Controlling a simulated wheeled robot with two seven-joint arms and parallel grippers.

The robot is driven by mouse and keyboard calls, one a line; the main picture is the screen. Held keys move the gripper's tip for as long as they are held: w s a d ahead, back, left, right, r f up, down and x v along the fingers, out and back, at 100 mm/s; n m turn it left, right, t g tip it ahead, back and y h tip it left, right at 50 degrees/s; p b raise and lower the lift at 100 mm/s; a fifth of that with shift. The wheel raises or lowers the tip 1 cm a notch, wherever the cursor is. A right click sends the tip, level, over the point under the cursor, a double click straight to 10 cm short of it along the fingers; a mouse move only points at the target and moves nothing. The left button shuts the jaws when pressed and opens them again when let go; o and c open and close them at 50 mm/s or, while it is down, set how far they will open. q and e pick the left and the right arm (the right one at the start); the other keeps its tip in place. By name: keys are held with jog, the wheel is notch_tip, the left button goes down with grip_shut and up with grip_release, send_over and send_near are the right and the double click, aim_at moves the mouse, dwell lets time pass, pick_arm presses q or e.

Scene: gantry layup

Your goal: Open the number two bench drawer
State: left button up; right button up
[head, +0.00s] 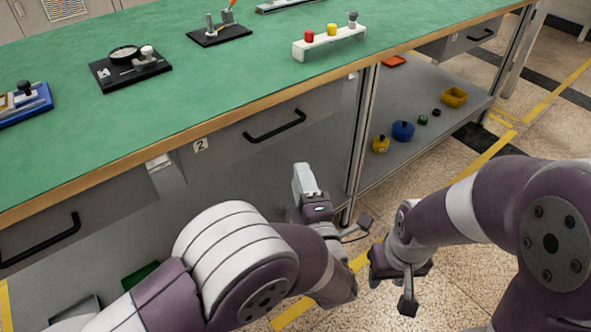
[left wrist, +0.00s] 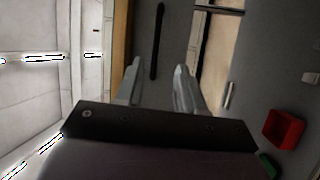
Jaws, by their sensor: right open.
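The number two drawer (head: 228,148) is a grey front under the green bench top, marked by a small "2" label. It looks closed. Its black bar handle (head: 275,126) is free of any gripper. My left gripper (head: 303,172) is below and slightly right of the handle, apart from it. In the left wrist view the handle (left wrist: 157,42) lies ahead, between the lines of the two spread, empty fingers (left wrist: 158,85). My right gripper (head: 392,278) hangs low at the right, away from the drawer, and is open.
The green bench top (head: 240,80) overhangs the drawers. Another drawer handle (head: 45,242) is at left. A bench post (head: 362,135) stands right of drawer two. The lower shelf (head: 420,110) holds a blue container (head: 403,130) and a yellow bin (head: 454,97). Floor at right is partly clear.

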aim_at(284, 130)
pick_arm(q)
jog(key=shift+n, duration=0.3)
jog(key=b+x, duration=0.1)
jog(key=x, duration=0.5)
jog(key=b+x, duration=0.2)
jog(key=x, duration=0.4)
jog(key=shift+a+r, duration=0.25)
pick_arm(e)
notch_tip(284, 130, down, 4)
pick_arm(q)
grip_shut()
